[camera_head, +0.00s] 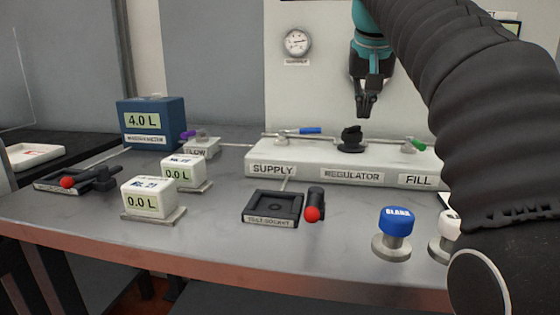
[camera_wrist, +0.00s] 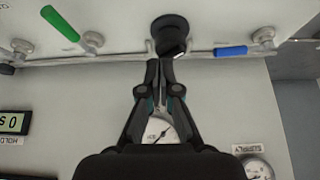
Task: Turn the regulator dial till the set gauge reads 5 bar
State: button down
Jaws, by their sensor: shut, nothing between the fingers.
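The regulator dial (camera_head: 351,138) is a black knob on the white panel block labelled REGULATOR, between SUPPLY and FILL. In the wrist view the dial (camera_wrist: 170,34) lies just beyond my fingertips. My gripper (camera_head: 362,108) is shut and empty, pointing down above the dial with a small gap. Its fingertips (camera_wrist: 160,66) show close together in the wrist view. A round white gauge (camera_wrist: 157,130) shows between my fingers, partly covered; its label is hidden and I cannot read its needle. It may be the set gauge, which does not show in the head view.
A blue-handled valve (camera_head: 310,130) is left of the dial and a green-handled one (camera_head: 415,146) right. Another gauge (camera_head: 297,42) hangs on the back wall. A socket tray (camera_head: 272,207), a red-tipped tool (camera_head: 313,207) and a blue-capped fitting (camera_head: 396,222) stand in front.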

aim_at(347, 136)
jog(key=shift+f+b, duration=1.1)
jog(key=shift+f, duration=0.9)
jog(key=shift+w+a+p, duration=0.1)
jog(key=shift+w+p, duration=0.45)
jog(key=shift+w, duration=0.1)
jog(key=shift+a+r+p, duration=0.1)
jog(key=shift+a+p, duration=0.3)
jog(key=shift+p, duration=0.3)
jog(key=shift+w+a+p, duration=0.2)
jog(key=shift+a+p, duration=0.45)
jog(key=shift+p, duration=0.1)
dwell(0.4)
jog(key=shift+s+a, duration=0.15)
jog(key=shift+s, duration=0.25)
notch_tip(347, 136, up, 6)
jog(key=shift+f, duration=0.1)
dwell(0.5)
